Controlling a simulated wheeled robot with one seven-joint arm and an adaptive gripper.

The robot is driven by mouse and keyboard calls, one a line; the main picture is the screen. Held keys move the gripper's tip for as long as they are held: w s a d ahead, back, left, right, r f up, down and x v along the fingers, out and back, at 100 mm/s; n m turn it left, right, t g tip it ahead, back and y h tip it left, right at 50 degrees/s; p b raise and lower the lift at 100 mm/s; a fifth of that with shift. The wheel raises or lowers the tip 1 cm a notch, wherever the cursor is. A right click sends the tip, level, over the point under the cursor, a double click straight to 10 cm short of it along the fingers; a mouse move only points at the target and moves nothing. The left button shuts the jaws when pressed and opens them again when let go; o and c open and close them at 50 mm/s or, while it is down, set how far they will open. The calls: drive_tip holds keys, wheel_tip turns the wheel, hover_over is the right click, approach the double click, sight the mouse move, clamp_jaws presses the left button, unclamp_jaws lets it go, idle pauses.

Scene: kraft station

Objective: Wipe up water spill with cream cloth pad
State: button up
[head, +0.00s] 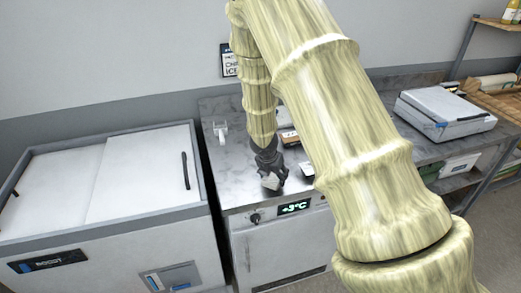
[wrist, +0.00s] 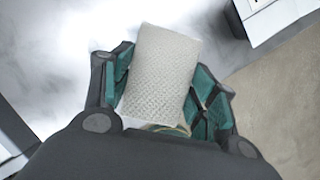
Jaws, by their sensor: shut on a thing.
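My gripper (head: 270,168) points down over the front part of the grey metal counter (head: 232,192). It is shut on the cream cloth pad (wrist: 160,72), a pale, textured block held between its teal-lined fingers in the wrist view. The pad also shows as a small pale patch below the fingers in the head view (head: 271,182). In the head view the pad is at or just above the counter top; I cannot tell whether it touches. I cannot make out the water spill; the counter only shows pale, blurry shine in the wrist view.
A white chest freezer (head: 110,190) stands left of the counter. A small white item (head: 221,132) sits at the counter's back left. A grey scale-like device (head: 444,112) stands to the right. My arm hides the counter's middle.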

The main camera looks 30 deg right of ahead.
sight(273, 175)
drive_tip(key=shift+r+p, duration=2.25)
drive_tip(key=shift+r, duration=0.35)
drive_tip(key=shift+a, duration=0.1)
